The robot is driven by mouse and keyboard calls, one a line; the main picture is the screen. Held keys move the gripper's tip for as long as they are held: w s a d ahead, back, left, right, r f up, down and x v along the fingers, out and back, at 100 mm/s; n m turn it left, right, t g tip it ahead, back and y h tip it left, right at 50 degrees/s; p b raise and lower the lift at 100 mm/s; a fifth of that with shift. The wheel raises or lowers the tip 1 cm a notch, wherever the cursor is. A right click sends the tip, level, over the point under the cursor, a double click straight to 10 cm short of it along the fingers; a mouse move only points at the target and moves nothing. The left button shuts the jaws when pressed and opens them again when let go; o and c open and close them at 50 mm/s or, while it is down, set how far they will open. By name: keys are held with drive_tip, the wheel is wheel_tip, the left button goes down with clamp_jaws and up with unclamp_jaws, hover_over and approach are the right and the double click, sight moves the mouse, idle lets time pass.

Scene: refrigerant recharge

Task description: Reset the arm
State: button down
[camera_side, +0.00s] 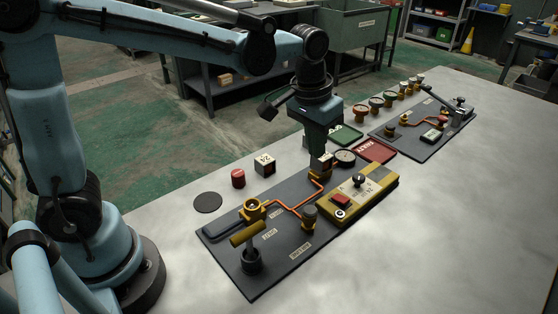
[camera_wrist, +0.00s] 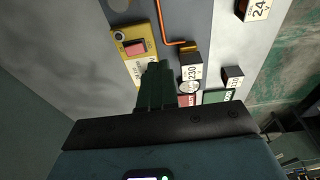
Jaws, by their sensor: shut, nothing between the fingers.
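My gripper (camera_side: 318,152) is shut and empty, with its dark green fingers pointing down over the far end of the near dark board (camera_side: 262,278). In the wrist view its fingers (camera_wrist: 155,82) show between a yellow box (camera_wrist: 133,50) and a dark block labelled 230 (camera_wrist: 190,66). In the side view this block (camera_side: 326,160) sits right by the fingertips on a brass-coloured fitting. I cannot tell whether the fingers touch it. An orange pipe (camera_side: 292,208) runs along the board to the fitting.
The yellow box (camera_side: 372,200) lies at the board's right edge. Green (camera_side: 350,137) and red (camera_side: 376,150) trays and a second board (camera_side: 412,145) lie beyond. The table's right side is clear.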

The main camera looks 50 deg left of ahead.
drive_tip(key=s+a+t, duration=0.5)
drive_tip(key=s+a, duration=0.2)
drive_tip(key=s, duration=0.4)
drive_tip(key=shift+a, duration=0.35)
